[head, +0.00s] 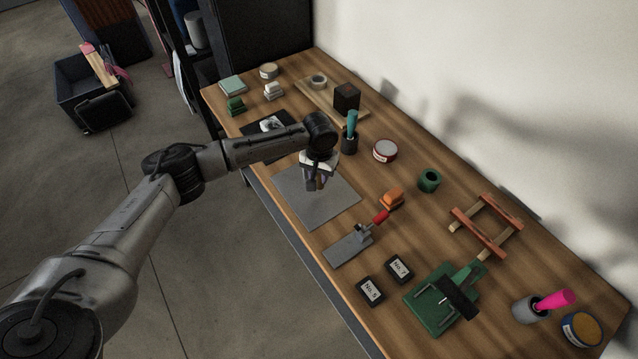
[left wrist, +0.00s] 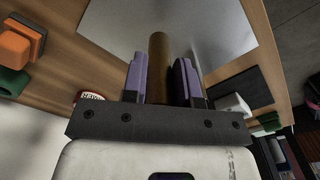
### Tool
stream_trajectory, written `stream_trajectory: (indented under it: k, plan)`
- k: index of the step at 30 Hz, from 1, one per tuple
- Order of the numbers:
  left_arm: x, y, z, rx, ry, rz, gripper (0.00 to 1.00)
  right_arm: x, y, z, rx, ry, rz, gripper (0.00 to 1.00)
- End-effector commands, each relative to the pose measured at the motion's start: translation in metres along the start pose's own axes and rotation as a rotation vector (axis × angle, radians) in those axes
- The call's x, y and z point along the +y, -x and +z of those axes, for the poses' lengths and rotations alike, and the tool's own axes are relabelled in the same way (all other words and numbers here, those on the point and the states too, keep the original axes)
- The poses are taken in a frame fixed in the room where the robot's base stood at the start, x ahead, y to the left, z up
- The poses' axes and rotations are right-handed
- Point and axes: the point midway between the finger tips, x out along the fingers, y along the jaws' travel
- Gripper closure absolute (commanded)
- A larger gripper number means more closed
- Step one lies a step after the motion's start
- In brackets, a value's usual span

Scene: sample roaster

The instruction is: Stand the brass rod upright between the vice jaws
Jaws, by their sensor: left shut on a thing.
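My left gripper (head: 315,184) points down above the grey sheet on the bench. Its purple fingers also show in the left wrist view (left wrist: 160,82), shut on the brass rod (left wrist: 158,60). The rod is a brownish cylinder that runs out along the fingers, away from the wrist. In the head view only a little of it shows between the fingertips, roughly upright. Its free end seems apart from the sheet, but the gap is hard to judge. I cannot tell surely which fixture is the vice; a green device with a black bar (head: 440,299) stands at the near end. My right gripper is out of view.
The grey sheet (head: 335,207) is bare. A dark cup with a teal handle (head: 350,142) stands behind the gripper.

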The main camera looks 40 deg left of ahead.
Motion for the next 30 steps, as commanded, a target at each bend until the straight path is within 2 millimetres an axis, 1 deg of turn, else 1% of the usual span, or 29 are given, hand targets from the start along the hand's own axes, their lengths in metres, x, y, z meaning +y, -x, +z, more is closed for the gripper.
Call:
stream_trajectory:
  k: [2,5,13,26,27,30]
  plan:
    - [-0.001,-0.001,-0.001,0.001,0.001,0.001,1.0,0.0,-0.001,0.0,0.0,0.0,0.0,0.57]
    - [-0.001,-0.007,-0.001,0.0,0.0,0.0,1.0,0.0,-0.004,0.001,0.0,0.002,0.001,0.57]
    - [-0.001,-0.039,-0.001,0.001,0.0,0.001,1.0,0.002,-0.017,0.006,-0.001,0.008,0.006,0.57]
    - [0.0,-0.042,0.0,0.001,0.0,0.001,1.0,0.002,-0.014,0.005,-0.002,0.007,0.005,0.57]
    - [-0.001,-0.043,0.0,-0.001,0.0,0.0,0.72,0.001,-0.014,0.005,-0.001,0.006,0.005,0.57]
    - [-0.001,-0.044,0.0,0.0,0.0,0.0,0.62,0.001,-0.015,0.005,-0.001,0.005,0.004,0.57]
